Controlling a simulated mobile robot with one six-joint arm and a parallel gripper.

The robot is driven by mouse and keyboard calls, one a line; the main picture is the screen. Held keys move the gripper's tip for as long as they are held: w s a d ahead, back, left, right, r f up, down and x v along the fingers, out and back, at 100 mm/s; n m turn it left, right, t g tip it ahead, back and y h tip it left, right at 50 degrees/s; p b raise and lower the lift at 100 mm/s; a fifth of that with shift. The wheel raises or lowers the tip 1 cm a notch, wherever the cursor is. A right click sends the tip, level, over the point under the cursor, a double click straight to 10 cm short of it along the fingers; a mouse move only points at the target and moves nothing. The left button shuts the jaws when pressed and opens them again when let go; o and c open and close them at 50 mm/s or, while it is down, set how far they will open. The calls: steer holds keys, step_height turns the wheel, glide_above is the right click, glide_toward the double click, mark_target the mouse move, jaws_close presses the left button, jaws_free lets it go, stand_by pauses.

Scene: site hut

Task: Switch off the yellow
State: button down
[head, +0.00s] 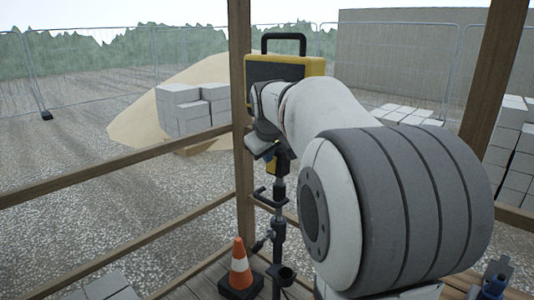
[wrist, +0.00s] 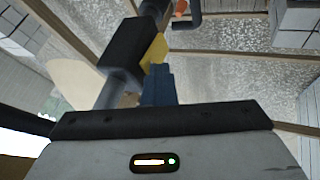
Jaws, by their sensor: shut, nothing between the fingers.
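A yellow and black work lamp (head: 285,67) with a black top handle stands on a dark pole stand (head: 279,220) in the head view. My arm covers its lower part. A small yellow part (head: 271,168) shows lower on the stand. In the wrist view, a yellow part (wrist: 153,50) shows beside a thick black piece (wrist: 135,44) on the pole. My gripper (wrist: 158,70) shows there as blue fingers, shut and empty, close below the yellow part. I cannot tell whether they touch. No switch is clearly visible.
Wooden posts and rails (head: 241,110) stand close around the lamp. An orange and white cone (head: 240,268) stands on the deck near the stand's foot. Pale blocks (head: 184,112), a sand heap (head: 135,115) and mesh fencing (head: 95,60) lie beyond the rails.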

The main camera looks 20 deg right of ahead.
steer(key=shift+r+p, duration=0.6)
steer(key=shift+r, duration=0.2)
steer(key=a+v, duration=0.1)
steer(key=v, duration=1)
steer(key=shift+s+a+b, duration=0.25)
steer(key=shift+a+b, duration=0.15)
steer(key=shift+b, duration=0.05)
steer(key=shift+r, duration=0.1)
